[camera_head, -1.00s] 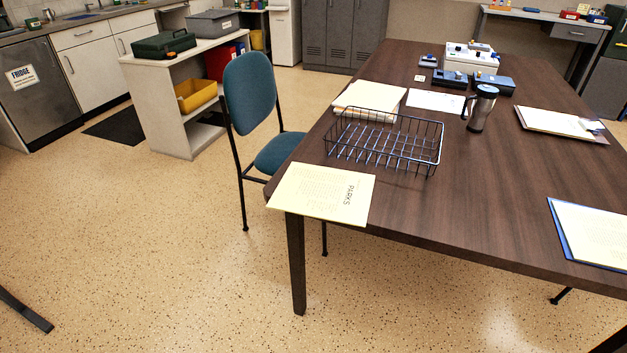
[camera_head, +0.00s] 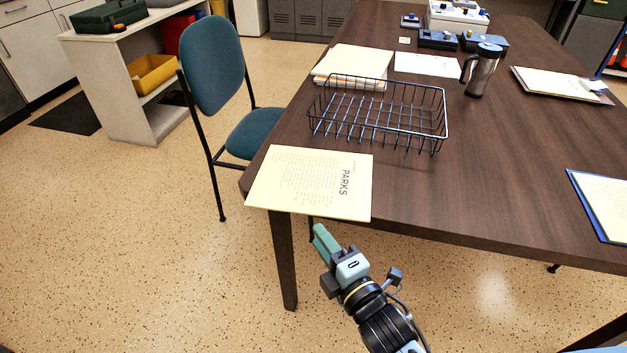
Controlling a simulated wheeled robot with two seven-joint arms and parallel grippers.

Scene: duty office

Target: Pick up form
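The form, a pale yellow sheet headed "PARKS" (camera_head: 315,180), lies flat at the near left corner of the dark wooden table (camera_head: 500,205). My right gripper (camera_head: 322,238), with teal fingers, is just below the form's near edge in the picture, in front of the table. It is apart from the form and seems to hold nothing. Its fingers overlap in this view, so the gap between them cannot be judged. My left gripper is out of view.
A black wire basket (camera_head: 378,115) stands empty behind the form. A paper stack (camera_head: 352,65), a travel mug (camera_head: 481,72), a clipboard (camera_head: 555,84) and a blue-backed sheet (camera_head: 605,205) are on the table. A teal chair (camera_head: 212,65) stands left of it. The near floor is open.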

